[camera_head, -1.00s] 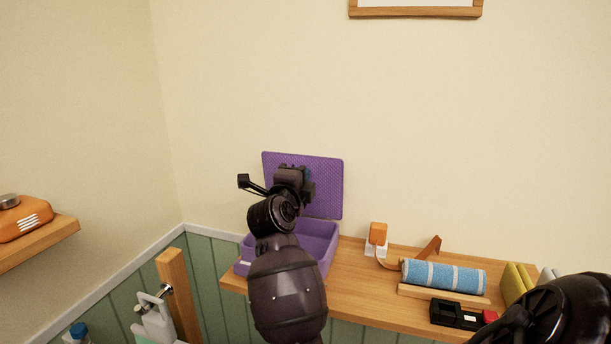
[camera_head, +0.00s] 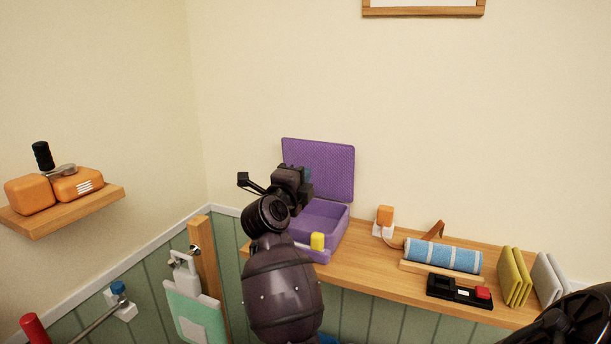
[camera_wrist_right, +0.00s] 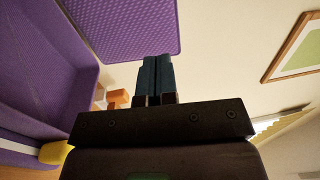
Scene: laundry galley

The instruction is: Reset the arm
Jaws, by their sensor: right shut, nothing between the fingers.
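My right arm rises in the bottom middle of the head view. Its gripper (camera_head: 304,174) is in front of the open purple box (camera_head: 342,228) and overlaps its raised lid (camera_head: 330,172) in the picture. In the right wrist view the dark blue fingers (camera_wrist_right: 156,78) are together with nothing between them. The box (camera_wrist_right: 35,80) fills the left of that view, and the lid (camera_wrist_right: 130,25) is at the top. I cannot tell the exact gap between gripper and box. My left gripper is not in view.
A yellow block (camera_head: 317,241) is at the box's front. The wooden shelf (camera_head: 365,264) also holds a rolled blue towel (camera_head: 443,256), a black-and-red item (camera_head: 459,291) and folded cloths (camera_head: 514,277). A left shelf (camera_head: 70,213) holds orange items.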

